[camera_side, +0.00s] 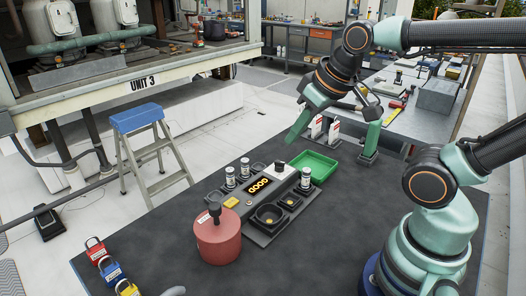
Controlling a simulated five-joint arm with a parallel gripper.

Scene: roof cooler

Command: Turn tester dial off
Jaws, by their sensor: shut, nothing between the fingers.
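Round black wells (268,214) sit at the tester's front. My gripper (289,141) comes in from the upper right, pointing down and left. Its green fingers are together and empty. In this view the tips show just above the knob, apparently apart from it.
White cylinders (230,177) stand around the tester, another (306,178) at its right. A green tray (322,166) lies behind right. A red pot (217,240) stands in front left. Several padlocks (111,270) lie at the mat's left. A blue-topped step stool (137,118) stands beyond.

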